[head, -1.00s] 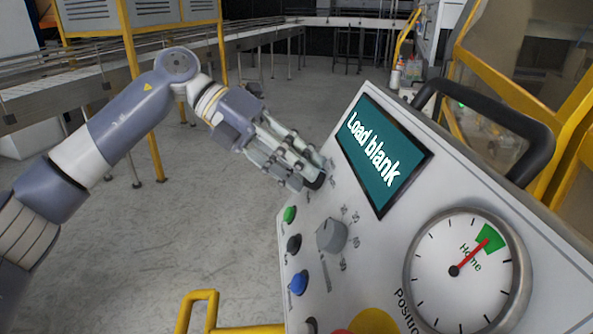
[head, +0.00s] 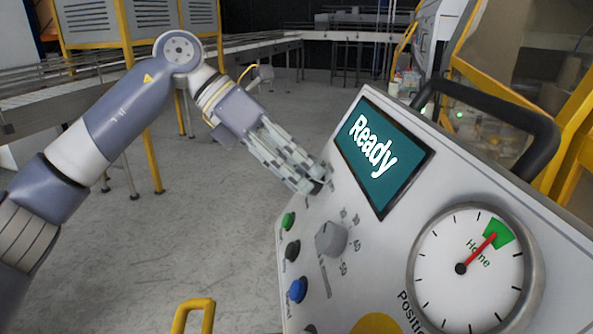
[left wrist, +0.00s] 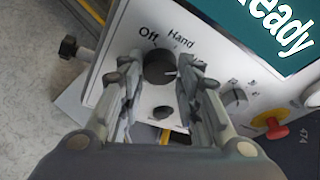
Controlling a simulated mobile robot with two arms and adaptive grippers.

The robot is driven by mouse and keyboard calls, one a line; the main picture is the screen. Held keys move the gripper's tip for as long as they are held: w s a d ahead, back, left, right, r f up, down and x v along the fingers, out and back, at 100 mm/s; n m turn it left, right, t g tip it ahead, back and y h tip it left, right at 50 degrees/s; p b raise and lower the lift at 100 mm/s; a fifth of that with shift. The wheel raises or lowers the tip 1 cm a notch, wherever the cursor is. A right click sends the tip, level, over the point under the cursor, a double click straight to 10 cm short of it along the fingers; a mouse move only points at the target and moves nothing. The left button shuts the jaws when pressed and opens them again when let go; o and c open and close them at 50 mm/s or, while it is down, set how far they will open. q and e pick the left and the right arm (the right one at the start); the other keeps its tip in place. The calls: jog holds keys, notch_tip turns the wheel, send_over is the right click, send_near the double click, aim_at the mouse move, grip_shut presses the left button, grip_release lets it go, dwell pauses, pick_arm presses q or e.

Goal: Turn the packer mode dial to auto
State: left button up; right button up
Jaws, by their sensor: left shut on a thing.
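The mode dial (left wrist: 159,69) is a round black knob on the sloping control panel (head: 345,205). In the left wrist view, "Off" and "Hand" are printed above it; any "Auto" label is hidden. A small light mark shows on the knob's right side, towards the right finger and clockwise of "Hand". My left gripper (left wrist: 158,82) has one finger on each side of the knob and is shut on it. In the head view my left gripper (head: 318,183) reaches the panel's upper left edge and mostly covers the dial. The screen (head: 380,158) reads "Ready".
Below the dial are a green button (head: 288,220), a dark button (head: 292,250), a blue button (head: 297,289) and a grey knob (head: 331,238). A round gauge (head: 470,268) points to its green "Home" zone. A black handle (head: 520,125) stands behind the panel.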

pick_arm(q)
jog(key=shift+f, duration=0.1)
jog(key=shift+c, duration=0.2)
jog(key=o, duration=1.1)
jog(key=v, duration=1.2)
